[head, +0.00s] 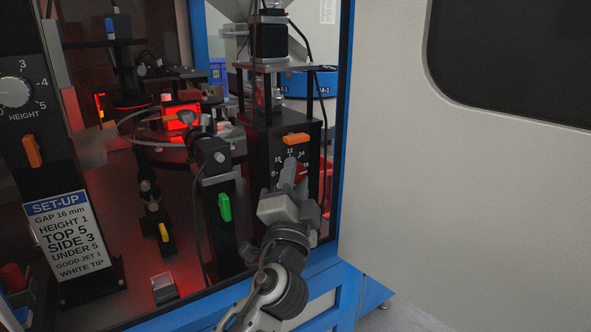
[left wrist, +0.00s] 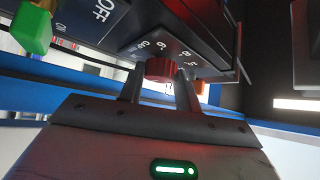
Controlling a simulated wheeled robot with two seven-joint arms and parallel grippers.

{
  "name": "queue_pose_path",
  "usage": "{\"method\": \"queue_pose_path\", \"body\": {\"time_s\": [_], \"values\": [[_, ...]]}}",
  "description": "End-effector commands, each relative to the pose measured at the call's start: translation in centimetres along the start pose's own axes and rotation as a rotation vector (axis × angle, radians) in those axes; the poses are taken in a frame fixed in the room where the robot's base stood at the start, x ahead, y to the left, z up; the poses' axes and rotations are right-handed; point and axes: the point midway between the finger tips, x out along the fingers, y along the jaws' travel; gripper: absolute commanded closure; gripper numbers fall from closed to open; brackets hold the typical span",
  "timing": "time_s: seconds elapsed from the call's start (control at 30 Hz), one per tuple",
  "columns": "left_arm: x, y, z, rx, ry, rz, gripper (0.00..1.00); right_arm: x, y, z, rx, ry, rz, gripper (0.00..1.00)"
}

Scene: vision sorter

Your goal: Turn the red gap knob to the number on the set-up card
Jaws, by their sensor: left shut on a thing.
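The red gap knob (head: 301,173) is on the front of a black post, largely hidden behind my left gripper (head: 291,178). Numbers such as 10, 12, 14 and 16 ring it. In the left wrist view the red knob (left wrist: 161,68) sits between the two fingers of my left gripper (left wrist: 158,86), which is shut on it. Its pointer is hidden, so I cannot tell its setting. The set-up card (head: 62,240) at lower left reads "GAP 16 mm". My right gripper is not in view.
An orange lever (head: 296,139) is just above the dial. A green lever (head: 225,207) stands left of my arm, and the blue cabinet frame (head: 340,120) is close on the right. A white door panel (head: 480,200) fills the right side.

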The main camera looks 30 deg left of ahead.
Motion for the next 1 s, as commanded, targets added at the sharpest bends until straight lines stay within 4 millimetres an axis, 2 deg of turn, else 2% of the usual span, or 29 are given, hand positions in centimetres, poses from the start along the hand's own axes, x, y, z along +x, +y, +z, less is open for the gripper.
{"method": "queue_pose_path", "body": {"time_s": [0.03, 0.2, 0.4, 0.43, 0.5, 0.83, 1.0], "values": [[0.2, -0.5, -0.2, 0.012, -0.001, 0.015, 0.89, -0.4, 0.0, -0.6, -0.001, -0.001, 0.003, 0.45], [0.0, -0.1, 0.0, 0.029, 0.000, 0.029, 0.89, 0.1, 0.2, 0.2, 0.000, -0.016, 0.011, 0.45], [0.0, -0.1, 0.0, 0.028, 0.001, 0.028, 0.89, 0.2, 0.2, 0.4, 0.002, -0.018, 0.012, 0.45], [0.0, -0.1, 0.0, 0.028, 0.001, 0.028, 0.58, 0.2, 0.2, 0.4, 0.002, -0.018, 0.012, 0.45], [0.0, -0.1, 0.0, 0.028, 0.001, 0.028, 0.45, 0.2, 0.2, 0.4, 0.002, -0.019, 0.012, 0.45], [-0.2, 0.1, -0.1, 0.027, 0.001, 0.029, 0.45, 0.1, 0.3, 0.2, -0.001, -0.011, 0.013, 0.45], [-1.7, 1.1, -0.6, 0.022, 0.007, 0.033, 0.45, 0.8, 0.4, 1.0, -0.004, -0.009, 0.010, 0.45]]}}
